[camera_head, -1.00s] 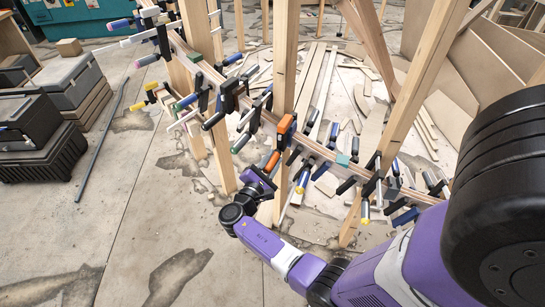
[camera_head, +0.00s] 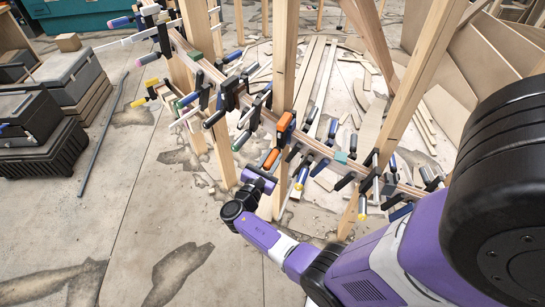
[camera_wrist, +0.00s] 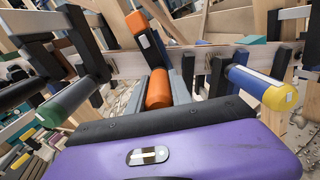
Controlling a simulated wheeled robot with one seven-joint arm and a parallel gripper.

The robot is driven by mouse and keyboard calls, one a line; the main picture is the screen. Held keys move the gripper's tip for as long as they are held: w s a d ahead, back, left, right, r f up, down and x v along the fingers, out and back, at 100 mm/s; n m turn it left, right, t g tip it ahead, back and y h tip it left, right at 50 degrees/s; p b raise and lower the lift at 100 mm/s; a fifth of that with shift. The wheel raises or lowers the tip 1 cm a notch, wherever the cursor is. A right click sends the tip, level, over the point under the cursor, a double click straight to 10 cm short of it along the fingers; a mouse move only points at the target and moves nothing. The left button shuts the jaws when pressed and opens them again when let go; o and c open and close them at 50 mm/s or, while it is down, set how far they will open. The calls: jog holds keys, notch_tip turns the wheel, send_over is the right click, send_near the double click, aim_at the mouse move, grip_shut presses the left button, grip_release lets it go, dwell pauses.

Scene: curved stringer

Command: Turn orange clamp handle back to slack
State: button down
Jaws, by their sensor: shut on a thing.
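The orange clamp sits on the curved wooden stringer, in front of an upright post. Its orange head (camera_head: 284,122) is on top, and its orange handle (camera_head: 270,160) hangs below on the near side. In the wrist view the orange handle (camera_wrist: 159,88) stands between my two grey fingers, and the orange and black head (camera_wrist: 147,36) shows above it. My gripper (camera_head: 265,172) reaches up from below and is shut on the orange handle. In the wrist view my gripper (camera_wrist: 160,98) has a finger on each side of it. The handle's lower end is hidden by my gripper body.
Neighbouring clamps crowd both sides: one with a green-ended handle (camera_wrist: 65,105) at left and one with a blue and yellow handle (camera_wrist: 262,87) at right. The wooden stringer (camera_wrist: 205,60) runs behind. Open concrete floor (camera_head: 150,220) lies to the left. Black cases (camera_head: 38,125) stand at far left.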

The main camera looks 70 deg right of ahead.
jog(key=shift+f, duration=0.1)
jog(key=c, duration=1.1)
grip_release()
jog(key=shift+c, duration=0.2)
jog(key=shift+a, duration=0.1)
jog(key=a, duration=0.4)
jog(key=a+b, duration=0.1)
jog(key=a, duration=0.2)
jog(key=shift+w+a, duration=0.1)
jog(key=shift+w, duration=0.25)
jog(key=shift+a, duration=0.15)
jog(key=shift+a, duration=0.1)
send_near(265, 169)
jog(key=shift+a+p, duration=0.35)
jog(key=shift+p, duration=0.05)
